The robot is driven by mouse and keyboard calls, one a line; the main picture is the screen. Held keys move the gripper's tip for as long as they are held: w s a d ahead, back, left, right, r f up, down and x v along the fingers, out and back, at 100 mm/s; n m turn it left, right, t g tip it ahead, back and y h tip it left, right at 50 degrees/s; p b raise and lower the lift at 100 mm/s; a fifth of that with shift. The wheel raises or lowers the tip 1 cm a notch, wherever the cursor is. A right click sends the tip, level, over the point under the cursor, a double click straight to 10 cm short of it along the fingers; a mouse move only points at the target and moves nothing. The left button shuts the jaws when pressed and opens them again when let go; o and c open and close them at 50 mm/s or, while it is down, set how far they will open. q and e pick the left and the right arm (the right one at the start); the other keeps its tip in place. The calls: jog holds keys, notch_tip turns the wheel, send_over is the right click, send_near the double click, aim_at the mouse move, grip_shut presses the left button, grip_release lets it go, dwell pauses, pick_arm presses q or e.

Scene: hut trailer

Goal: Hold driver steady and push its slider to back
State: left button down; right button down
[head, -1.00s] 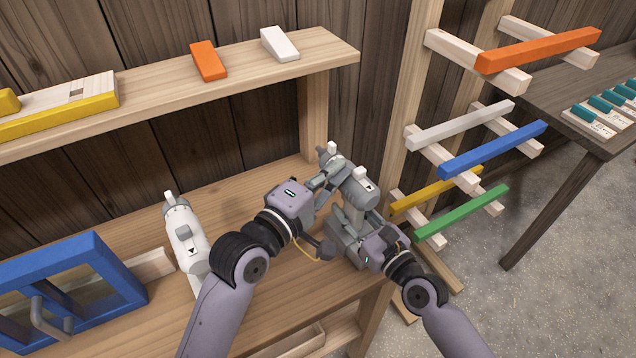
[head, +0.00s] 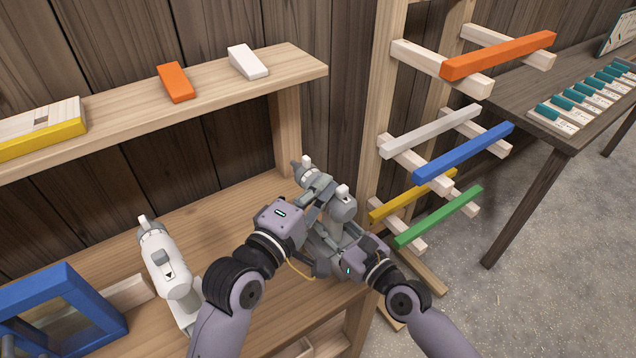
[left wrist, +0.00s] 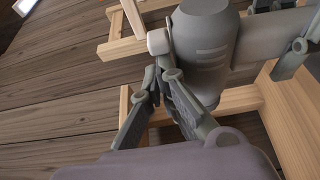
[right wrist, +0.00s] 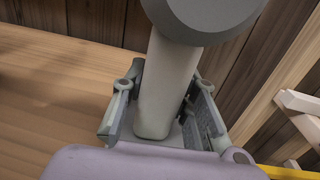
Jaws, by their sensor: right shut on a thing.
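A grey driver (head: 341,210) stands upright on the workbench's right end, its nose pointing to the back left. A white knob (head: 343,191) sits at its back end and another white piece (head: 307,161) near its nose. My right gripper (head: 335,240) is shut around the driver's handle; the handle (right wrist: 165,90) stands between both fingers in the right wrist view. My left gripper (head: 318,193) is beside the driver's upper body. In the left wrist view, the left fingertips (left wrist: 158,75) come together just below a white knob (left wrist: 158,41); whether they touch it is unclear.
A white driver (head: 167,264) stands on the bench to the left, near a blue frame (head: 75,290). A shelf (head: 215,85) with orange and white blocks runs above. Wooden pegs with coloured bars (head: 463,152) rise at the right. Bare bench lies behind the drivers.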

pick_arm(q)
jog(key=shift+s+d, duration=0.1)
jog(key=shift+d, duration=0.05)
jog(key=v, duration=1)
pick_arm(e)
jog(key=c, duration=1.2)
grip_release()
